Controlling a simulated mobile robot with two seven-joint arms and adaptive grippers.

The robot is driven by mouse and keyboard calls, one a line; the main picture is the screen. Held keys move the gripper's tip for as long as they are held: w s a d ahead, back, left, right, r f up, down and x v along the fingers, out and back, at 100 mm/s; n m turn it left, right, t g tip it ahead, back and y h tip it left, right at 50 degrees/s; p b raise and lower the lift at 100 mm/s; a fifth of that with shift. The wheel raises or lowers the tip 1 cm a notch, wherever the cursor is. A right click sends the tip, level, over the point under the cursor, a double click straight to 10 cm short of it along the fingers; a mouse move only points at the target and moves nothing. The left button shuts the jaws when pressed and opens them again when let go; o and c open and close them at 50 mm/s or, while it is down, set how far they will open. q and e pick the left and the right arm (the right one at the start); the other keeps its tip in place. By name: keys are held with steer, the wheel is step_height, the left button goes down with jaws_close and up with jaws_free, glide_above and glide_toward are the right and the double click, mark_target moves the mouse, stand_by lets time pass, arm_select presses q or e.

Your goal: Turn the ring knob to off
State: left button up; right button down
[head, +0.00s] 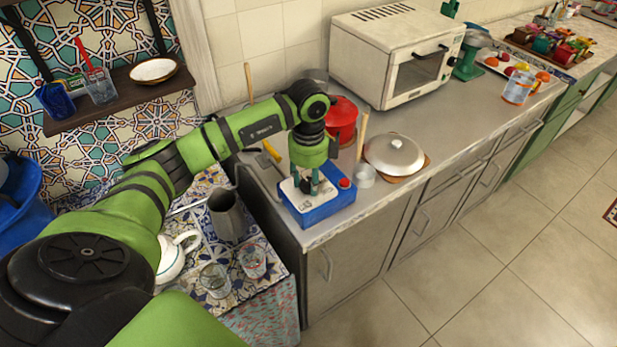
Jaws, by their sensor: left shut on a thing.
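A blue box (325,212) with a white marked top plate (289,190) stands at the near end of the grey counter. A small red button-like part (344,183) shows at its right side. My left gripper (306,191) points straight down onto the white plate, left of the red part. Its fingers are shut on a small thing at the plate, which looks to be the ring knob. The fingers hide the knob, so its setting cannot be told. My right gripper is not in view.
Behind the box are a red pot (341,118), a lidded pan (394,154), a small metal cup (364,176) and a white oven (395,55). A metal pitcher (227,217), white teapot (172,258) and glasses (252,262) stand on the tiled table at left.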

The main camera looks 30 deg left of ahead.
mark_target(309, 182)
arm_select(q)
steer(key=shift+s+f, duration=0.1)
stand_by(0.4)
steer(key=o, duration=1.2)
steer(key=shift+c, duration=0.2)
step_height(309, 182, up, 12)
